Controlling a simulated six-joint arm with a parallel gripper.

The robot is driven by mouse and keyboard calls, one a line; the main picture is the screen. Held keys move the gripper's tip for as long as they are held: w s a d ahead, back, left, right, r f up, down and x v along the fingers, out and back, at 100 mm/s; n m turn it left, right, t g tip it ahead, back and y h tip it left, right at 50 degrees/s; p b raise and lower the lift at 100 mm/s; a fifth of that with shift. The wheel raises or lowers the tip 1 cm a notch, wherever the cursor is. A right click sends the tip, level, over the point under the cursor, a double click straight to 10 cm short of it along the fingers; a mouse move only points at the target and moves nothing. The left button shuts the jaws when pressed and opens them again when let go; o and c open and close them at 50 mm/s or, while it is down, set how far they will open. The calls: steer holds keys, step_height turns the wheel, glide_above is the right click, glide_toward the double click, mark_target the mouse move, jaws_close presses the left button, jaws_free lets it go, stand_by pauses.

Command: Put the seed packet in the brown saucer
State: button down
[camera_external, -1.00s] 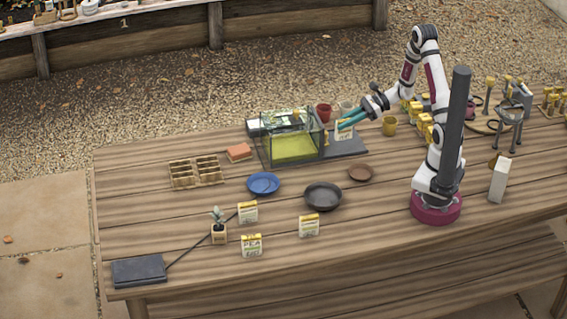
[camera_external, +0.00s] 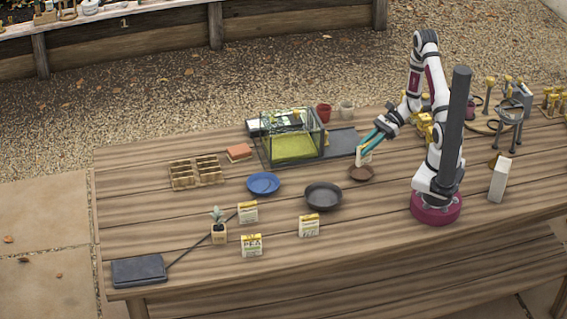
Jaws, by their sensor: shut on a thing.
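My gripper (camera_external: 368,141) has teal fingers and is shut on a small white and yellow seed packet (camera_external: 364,156). It holds the packet upright over the brown saucer (camera_external: 361,174), at the saucer's back edge in the picture. I cannot tell whether the packet's lower edge touches the saucer. The brown saucer is small and round and lies on the wooden table, left of my arm's base. Other seed packets stand on the table: one near the plant (camera_external: 248,211), one at the front (camera_external: 251,245) and one below the black saucer (camera_external: 309,225).
A black saucer (camera_external: 323,205) and a blue saucer (camera_external: 263,191) lie left of the brown one. A glass tank (camera_external: 292,158) and a dark slab (camera_external: 343,151) are behind. A white box (camera_external: 499,180) stands at right. The table's front middle is clear.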

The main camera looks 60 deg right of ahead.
mark_target(357, 164)
steer(key=shift+w+a+f, duration=0.1)
steer(key=shift+a+f, duration=0.05)
steer(key=shift+f, duration=1)
steer(key=shift+w+a+f, duration=0.1)
steer(key=shift+f, duration=1)
steer(key=c, duration=0.8)
jaws_free()
steer(key=shift+f, duration=0.1)
